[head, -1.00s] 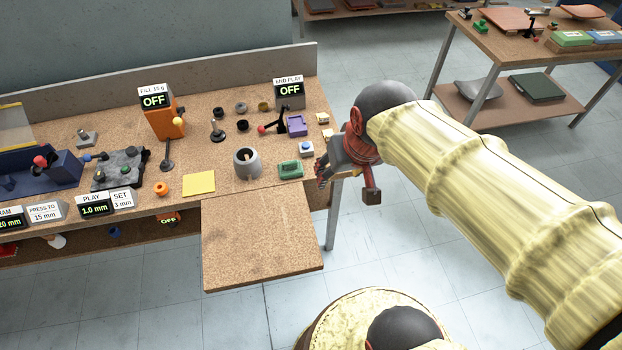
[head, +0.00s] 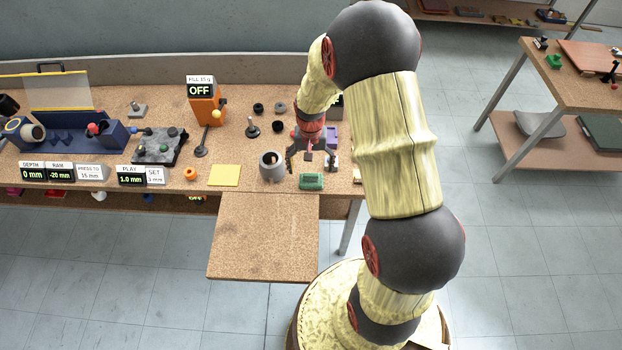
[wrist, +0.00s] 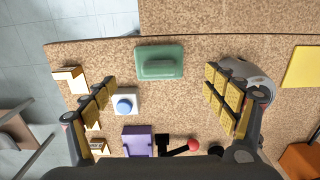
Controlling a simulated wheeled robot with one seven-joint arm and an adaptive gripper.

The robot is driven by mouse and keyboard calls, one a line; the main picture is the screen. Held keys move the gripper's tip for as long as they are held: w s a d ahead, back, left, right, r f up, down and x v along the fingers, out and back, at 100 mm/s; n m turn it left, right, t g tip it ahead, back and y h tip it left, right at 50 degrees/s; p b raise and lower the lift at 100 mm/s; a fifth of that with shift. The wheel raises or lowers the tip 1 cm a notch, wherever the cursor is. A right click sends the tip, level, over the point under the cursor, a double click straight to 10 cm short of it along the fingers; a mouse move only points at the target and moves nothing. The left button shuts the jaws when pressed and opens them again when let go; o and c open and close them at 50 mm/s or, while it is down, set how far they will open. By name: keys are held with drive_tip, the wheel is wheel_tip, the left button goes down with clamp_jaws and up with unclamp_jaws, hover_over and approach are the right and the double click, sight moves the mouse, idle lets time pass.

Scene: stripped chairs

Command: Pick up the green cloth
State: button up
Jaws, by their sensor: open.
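The green cloth (head: 311,181) lies near the front edge of the workbench, just right of a grey cup. In the wrist view the green cloth (wrist: 159,62) is a small rectangle with a raised ridge along its middle. My gripper (head: 308,157) points down over the bench, just behind the cloth in the head view. In the wrist view my gripper (wrist: 162,95) has its fingers wide apart with nothing between them, and the cloth lies beyond the fingertips. Its height above the bench is hard to tell.
The grey cup (head: 271,167) stands close to my gripper, partly behind one finger in the wrist view. A blue button box (wrist: 125,102), a purple block (wrist: 137,140) and a red-knobbed lever (wrist: 193,145) are close by. A yellow square (head: 224,175) lies left; the pull-out board (head: 262,240) is bare.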

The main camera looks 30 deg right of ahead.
sight(311, 174)
wheel_tip(311, 174, down, 6)
drive_tip(key=shift+d+f+b, duration=0.1)
drive_tip(key=shift+f+b, duration=0.15)
drive_tip(key=shift+b, duration=0.45)
drive_tip(key=shift+c, duration=1)
drive_tip(key=c, duration=1.1)
